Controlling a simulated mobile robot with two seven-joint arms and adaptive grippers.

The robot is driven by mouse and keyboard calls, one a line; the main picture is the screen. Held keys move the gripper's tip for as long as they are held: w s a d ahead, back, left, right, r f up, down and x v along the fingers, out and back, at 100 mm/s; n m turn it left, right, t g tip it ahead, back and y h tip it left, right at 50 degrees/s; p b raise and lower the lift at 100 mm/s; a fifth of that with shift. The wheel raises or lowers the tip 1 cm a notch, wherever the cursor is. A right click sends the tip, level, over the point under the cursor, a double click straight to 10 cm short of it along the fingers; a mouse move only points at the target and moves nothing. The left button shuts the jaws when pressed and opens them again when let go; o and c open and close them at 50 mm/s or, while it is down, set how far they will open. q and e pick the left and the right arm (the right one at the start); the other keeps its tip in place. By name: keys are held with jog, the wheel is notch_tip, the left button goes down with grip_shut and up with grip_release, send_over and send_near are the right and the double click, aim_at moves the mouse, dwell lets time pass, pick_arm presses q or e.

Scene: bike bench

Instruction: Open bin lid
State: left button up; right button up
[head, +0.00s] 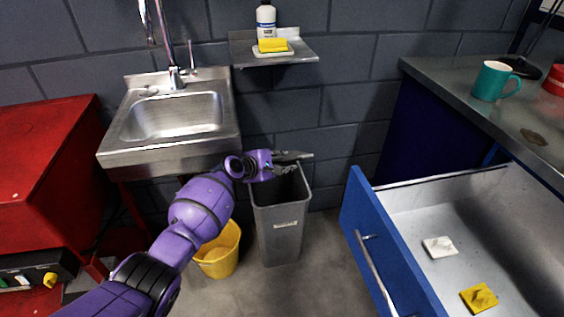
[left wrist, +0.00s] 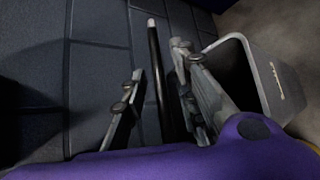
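A tall grey bin (head: 282,228) stands on the floor below the wall shelf. Its dark inside shows at the top. My left gripper (head: 297,163) is over the back of the bin's opening, with its fingers pointing right. In the left wrist view the fingers of the left gripper (left wrist: 158,62) are apart. A thin dark upright bar with a pale tip (left wrist: 155,70) shows between them; it looks like the lid seen edge-on, but I cannot be sure. The bin's rim (left wrist: 262,72) is to the right of the fingers. My right gripper is out of view.
A yellow bucket (head: 220,259) stands left of the bin, under the steel sink (head: 178,118). An open blue drawer (head: 384,250) juts out on the right. A shelf (head: 300,52) with a bottle (head: 266,22) and yellow sponge (head: 272,45) hangs above.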

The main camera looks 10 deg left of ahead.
pick_arm(q)
jog(key=v, duration=1.2)
